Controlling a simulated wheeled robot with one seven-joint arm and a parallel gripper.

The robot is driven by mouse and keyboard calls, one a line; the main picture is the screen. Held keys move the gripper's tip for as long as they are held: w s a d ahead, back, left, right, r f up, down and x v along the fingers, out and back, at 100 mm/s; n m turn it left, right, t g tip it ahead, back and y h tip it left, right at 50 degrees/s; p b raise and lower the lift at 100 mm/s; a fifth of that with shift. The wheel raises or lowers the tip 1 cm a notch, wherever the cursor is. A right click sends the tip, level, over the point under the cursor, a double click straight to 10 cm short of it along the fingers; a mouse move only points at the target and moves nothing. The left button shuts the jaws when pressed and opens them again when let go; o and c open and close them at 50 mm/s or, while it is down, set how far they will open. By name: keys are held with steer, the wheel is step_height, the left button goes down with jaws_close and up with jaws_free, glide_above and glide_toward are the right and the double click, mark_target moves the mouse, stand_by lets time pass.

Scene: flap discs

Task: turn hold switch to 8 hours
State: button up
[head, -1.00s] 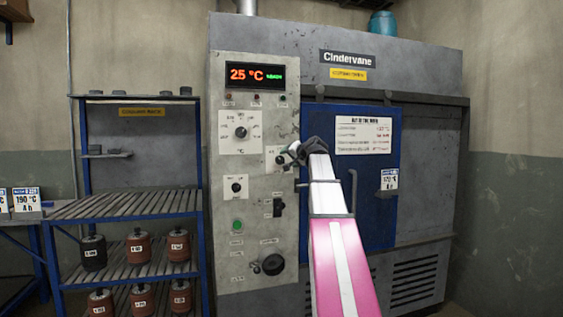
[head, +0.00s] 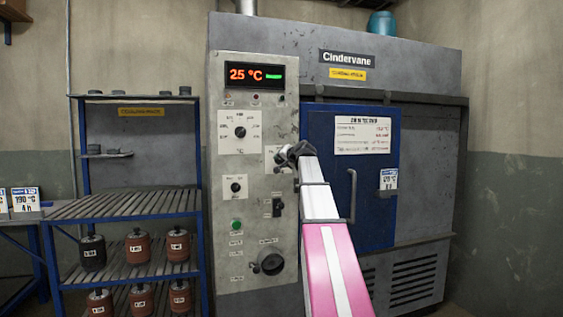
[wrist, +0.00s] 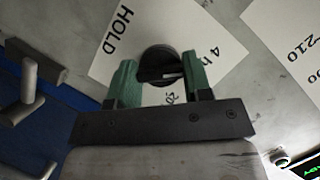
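The hold switch is a round black knob (wrist: 160,66) on a white plate (wrist: 112,62) marked HOLD, with "4 h" printed to its right in the wrist view. A short white mark shows on the knob's right side. No "8 h" mark can be read. My gripper (wrist: 160,80) has its two green fingers apart, one on each side of the knob. Whether they touch it is unclear. In the head view my gripper (head: 287,155) is at the panel and hides most of the switch; part of its plate (head: 270,153) shows.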

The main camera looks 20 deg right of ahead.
stand_by(0.3)
steer(key=shift+d+f+m+t+y, duration=0.1)
steer(key=shift+m+t+y, duration=0.55)
steer(key=shift+m, duration=1.1)
steer(key=shift+f+m+t+y, duration=0.1)
steer(key=shift+m+t+y, duration=0.5)
steer(key=shift+m, duration=1.15)
steer(key=shift+y, duration=0.25)
steer(key=o, duration=0.9)
steer(key=shift+s, duration=0.1)
steer(key=v, duration=1)
steer(key=shift+s+d, duration=0.1)
steer(key=shift+s, duration=0.25)
